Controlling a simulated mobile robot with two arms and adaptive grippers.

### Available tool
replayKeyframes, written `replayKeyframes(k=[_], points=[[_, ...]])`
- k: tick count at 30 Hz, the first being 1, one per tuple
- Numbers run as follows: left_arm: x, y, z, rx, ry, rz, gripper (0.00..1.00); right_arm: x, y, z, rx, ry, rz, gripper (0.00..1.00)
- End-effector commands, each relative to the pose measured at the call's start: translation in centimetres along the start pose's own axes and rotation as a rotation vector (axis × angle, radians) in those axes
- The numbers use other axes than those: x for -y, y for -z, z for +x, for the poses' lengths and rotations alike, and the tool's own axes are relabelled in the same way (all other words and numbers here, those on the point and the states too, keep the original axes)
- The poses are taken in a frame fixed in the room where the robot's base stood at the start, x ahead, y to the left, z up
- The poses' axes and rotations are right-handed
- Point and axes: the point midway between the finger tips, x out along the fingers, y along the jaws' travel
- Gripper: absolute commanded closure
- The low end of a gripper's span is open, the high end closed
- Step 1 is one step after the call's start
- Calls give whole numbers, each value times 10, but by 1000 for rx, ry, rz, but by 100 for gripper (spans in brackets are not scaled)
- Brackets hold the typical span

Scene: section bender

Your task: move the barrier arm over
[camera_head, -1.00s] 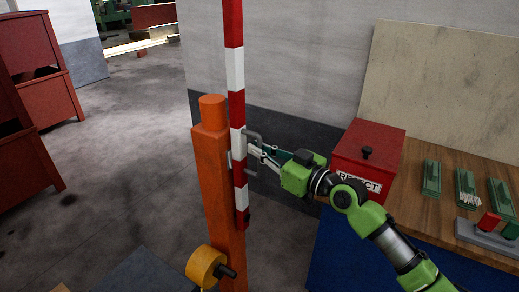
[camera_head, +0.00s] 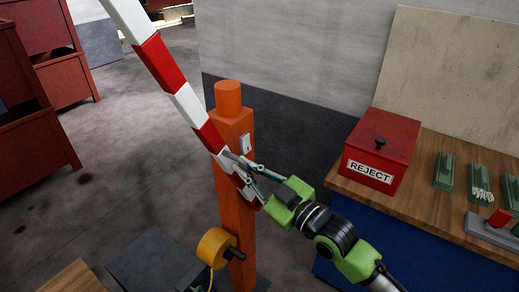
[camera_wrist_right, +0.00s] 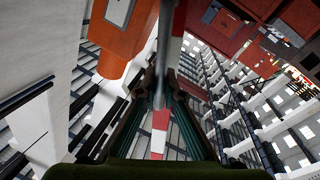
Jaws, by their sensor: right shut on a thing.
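The barrier arm (camera_head: 166,61), striped red and white, is tilted up to the left in the head view. Its lower end lies against the orange post (camera_head: 234,185). My right gripper (camera_head: 247,168) is shut on the barrier arm near its lower end, beside the post; the fingers partly hide the exact grip. In the right wrist view the striped arm (camera_wrist_right: 160,133) runs between the fingers, and a grey bar crosses in front of it. The orange post (camera_wrist_right: 121,40) shows at upper left there. My left gripper is not in view.
A yellow-orange round piece (camera_head: 215,248) sticks out from the post's lower part. To the right, a wooden bench (camera_head: 415,190) holds a red REJECT box (camera_head: 383,150) and green trays (camera_head: 445,171). Red bins (camera_head: 30,110) stand at left, with open floor (camera_head: 130,170) between.

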Motion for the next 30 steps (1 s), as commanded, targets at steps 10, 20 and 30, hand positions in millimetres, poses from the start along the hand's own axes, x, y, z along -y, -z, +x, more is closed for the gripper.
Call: replayKeyframes(k=[10, 20, 30], points=[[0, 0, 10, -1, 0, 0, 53, 50, -7, -10, -30, 4, -160, 100], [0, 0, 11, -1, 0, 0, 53, 59, -8, -12, -37, 2, -199, 100], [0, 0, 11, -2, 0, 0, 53, 58, -8, -11, -37, 2, -198, 74]])
